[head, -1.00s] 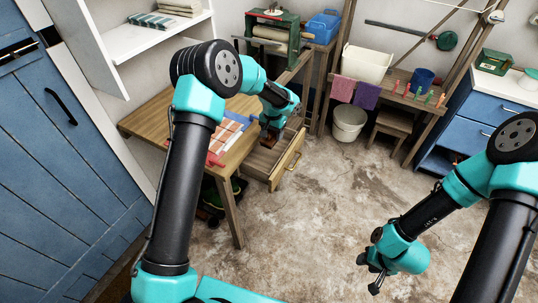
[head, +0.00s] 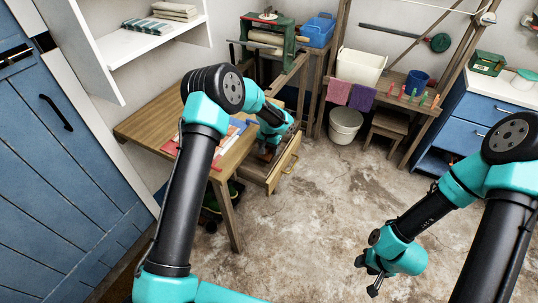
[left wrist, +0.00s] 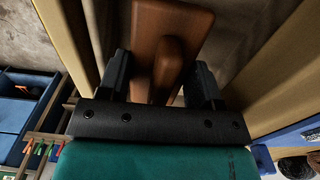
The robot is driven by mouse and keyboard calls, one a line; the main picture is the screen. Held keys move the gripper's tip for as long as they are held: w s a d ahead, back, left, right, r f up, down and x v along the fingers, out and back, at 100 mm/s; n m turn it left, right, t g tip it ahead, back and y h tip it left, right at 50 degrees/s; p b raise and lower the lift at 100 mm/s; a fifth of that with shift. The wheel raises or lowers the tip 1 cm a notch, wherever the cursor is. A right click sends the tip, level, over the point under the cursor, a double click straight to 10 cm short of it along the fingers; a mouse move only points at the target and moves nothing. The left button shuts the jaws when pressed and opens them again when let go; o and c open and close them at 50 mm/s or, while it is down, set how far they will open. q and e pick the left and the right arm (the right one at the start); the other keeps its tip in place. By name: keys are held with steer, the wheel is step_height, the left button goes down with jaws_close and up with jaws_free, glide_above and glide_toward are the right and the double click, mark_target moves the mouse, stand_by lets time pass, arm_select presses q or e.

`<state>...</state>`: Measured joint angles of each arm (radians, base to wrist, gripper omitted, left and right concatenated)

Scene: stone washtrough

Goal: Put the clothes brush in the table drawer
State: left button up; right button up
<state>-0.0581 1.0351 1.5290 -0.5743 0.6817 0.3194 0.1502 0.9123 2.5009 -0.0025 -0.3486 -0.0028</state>
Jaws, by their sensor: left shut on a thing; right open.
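The table drawer (head: 284,168) stands open at the right end of the wooden table (head: 150,122). My left gripper (head: 264,153) is down at the open drawer, reaching in from above. In the left wrist view the gripper is shut on the clothes brush (left wrist: 172,22), a reddish-brown wooden piece with a raised grip between the two fingers. The brush is between the drawer's walls; I cannot tell whether it touches the drawer bottom (left wrist: 240,25). In the head view the gripper mostly hides the brush. My right gripper (head: 372,276) is open and empty over the floor.
Red, white and blue flat items lie on the table beside my left arm. A white bucket (head: 345,123) and a small wooden stool (head: 387,130) stand behind the drawer. The stone floor (head: 300,230) in front is clear.

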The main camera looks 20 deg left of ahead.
mark_target(269, 154)
arm_select(q)
steer(key=shift+f, duration=0.15)
steer(key=shift+f, duration=1.75)
steer(key=shift+f, duration=0.2)
steer(key=o, duration=0.6)
steer(key=shift+r, duration=0.1)
step_height(269, 154, up, 12)
steer(key=shift+r, duration=0.1)
